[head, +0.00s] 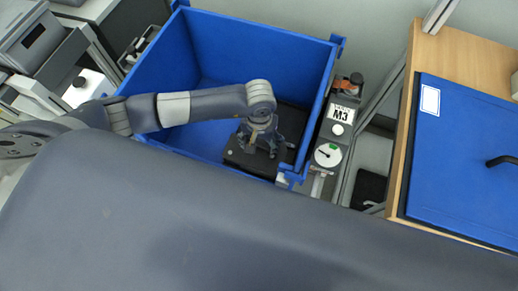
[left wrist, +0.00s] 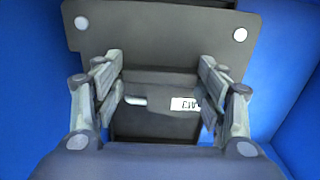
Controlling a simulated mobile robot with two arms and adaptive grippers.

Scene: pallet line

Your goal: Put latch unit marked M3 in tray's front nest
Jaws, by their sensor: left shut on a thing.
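My left gripper (head: 262,150) reaches down into the blue bin (head: 225,35), low near its front right corner. In the left wrist view its two fingers (left wrist: 160,100) are shut on a dark block (left wrist: 155,85) with a white label (left wrist: 186,103) and a pale bar. The label's characters are too small to read surely. A dark plate (left wrist: 185,25) with pale round spots lies beyond the block; in the head view a dark plate (head: 245,160) shows under the gripper. I cannot tell its nests. My right gripper is not in view.
A dark unit labelled M3 (head: 341,113), with a white button and a round gauge (head: 328,155), stands just outside the bin's right wall. Further right is a wooden bench (head: 440,50) with a blue panel (head: 465,150). Grey equipment (head: 35,40) stands at upper left.

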